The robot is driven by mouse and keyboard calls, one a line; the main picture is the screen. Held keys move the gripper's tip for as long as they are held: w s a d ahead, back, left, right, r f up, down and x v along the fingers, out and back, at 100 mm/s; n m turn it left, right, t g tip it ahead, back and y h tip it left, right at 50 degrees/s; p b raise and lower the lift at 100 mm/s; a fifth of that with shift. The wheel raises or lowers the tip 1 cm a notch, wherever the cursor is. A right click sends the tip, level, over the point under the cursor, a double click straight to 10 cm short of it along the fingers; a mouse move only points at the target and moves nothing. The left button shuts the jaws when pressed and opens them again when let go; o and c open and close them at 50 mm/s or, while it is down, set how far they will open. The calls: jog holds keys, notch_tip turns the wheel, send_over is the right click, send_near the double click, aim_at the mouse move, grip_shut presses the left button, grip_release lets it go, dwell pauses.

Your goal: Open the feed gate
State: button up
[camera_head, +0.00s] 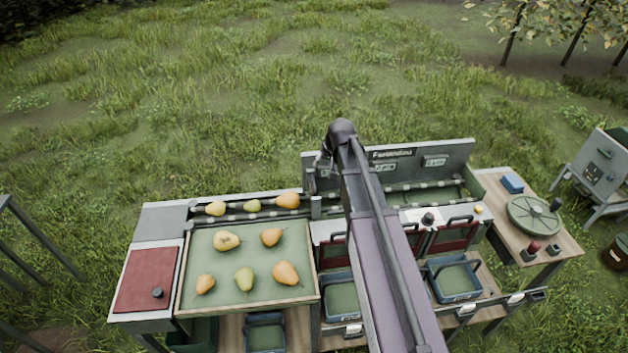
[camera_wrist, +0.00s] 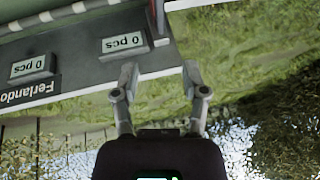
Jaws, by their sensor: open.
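The feed lane (camera_head: 235,217) runs along the back of the pear tray, with three pears lying in it; the rightmost is an orange pear (camera_head: 288,200). A grey upright piece (camera_head: 316,207) stands at the lane's right end. I cannot tell for sure whether it is the feed gate, or how the gate stands. My gripper (camera_head: 324,168) is above and behind that end, by the left edge of the sign board (camera_head: 455,152). In the wrist view my gripper (camera_wrist: 162,80) is open with nothing between its fingers. The board shows upside down there, with displays reading 0 pcs (camera_wrist: 124,44).
A green tray (camera_head: 215,268) holds several pears. Bins with handles (camera_head: 453,280) stand at front right. A side table at right bears a round green scale (camera_head: 533,215). Grass behind is open. My arm hides the middle.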

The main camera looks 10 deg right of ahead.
aim_at(314, 182)
jog(key=shift+f, duration=0.15)
jog(key=b+x, duration=1.2)
jog(key=x, duration=0.1)
jog(key=shift+w+f, duration=0.2)
dwell(0.6)
grip_shut()
